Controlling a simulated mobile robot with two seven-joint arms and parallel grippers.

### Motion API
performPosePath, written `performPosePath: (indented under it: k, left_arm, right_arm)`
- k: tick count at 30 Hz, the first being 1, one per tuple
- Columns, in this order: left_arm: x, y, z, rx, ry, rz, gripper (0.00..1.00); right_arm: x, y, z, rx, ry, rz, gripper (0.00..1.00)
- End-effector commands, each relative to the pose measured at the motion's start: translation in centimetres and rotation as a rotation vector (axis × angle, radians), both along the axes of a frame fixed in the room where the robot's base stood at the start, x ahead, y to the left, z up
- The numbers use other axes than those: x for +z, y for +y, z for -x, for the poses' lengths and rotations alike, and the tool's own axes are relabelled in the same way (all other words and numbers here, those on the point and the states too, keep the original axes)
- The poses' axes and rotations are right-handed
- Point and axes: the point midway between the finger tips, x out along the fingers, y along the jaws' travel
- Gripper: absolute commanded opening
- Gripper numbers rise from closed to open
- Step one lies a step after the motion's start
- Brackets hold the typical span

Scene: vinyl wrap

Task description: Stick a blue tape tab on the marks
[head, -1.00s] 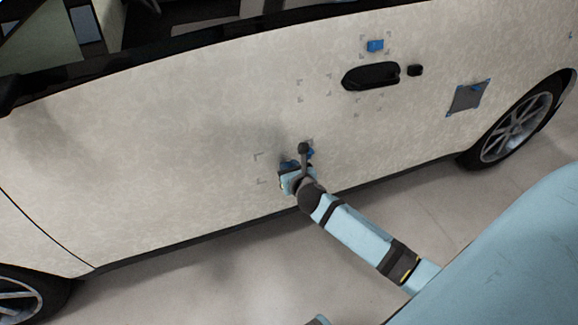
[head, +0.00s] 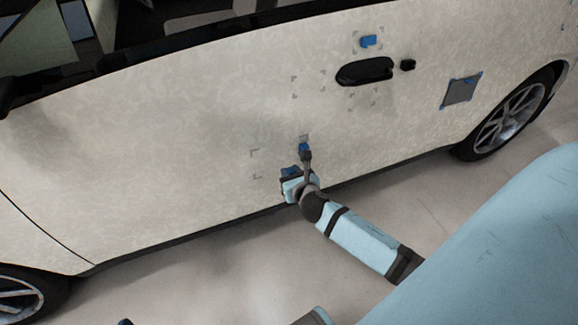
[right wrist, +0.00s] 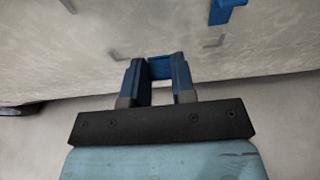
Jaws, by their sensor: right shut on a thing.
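My right gripper (head: 290,172) is low by the car door (head: 180,150); its blue fingers (right wrist: 158,76) are shut on a blue tape tab (right wrist: 159,68) in the right wrist view. In the head view the held tab is hard to tell from the fingers. Grey corner marks (head: 254,152) are on the door just left of the gripper and also show in the right wrist view (right wrist: 118,57). A blue tab (head: 303,147) sits on the door just above right of the gripper. Another blue tab (head: 369,41) is inside marks above the handle. My left gripper is not in view.
The black door handle (head: 366,71) has more corner marks around it. A grey patch with blue corners (head: 461,91) is on the panel near the wheel (head: 510,115). The floor (head: 230,270) below the door is clear.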

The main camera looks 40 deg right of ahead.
Motion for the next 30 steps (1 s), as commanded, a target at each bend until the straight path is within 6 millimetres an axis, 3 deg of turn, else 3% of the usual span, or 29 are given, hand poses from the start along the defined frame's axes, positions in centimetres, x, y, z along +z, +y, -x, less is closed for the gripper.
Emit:
performPosePath:
  k: [15,30]
  left_arm:
    - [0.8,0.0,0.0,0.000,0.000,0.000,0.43]
    - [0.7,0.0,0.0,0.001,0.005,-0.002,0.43]
  right_arm:
    - [0.0,0.6,2.4,0.000,0.000,0.000,0.00]
    - [0.3,0.6,2.5,-0.002,-0.003,-0.015,0.00]
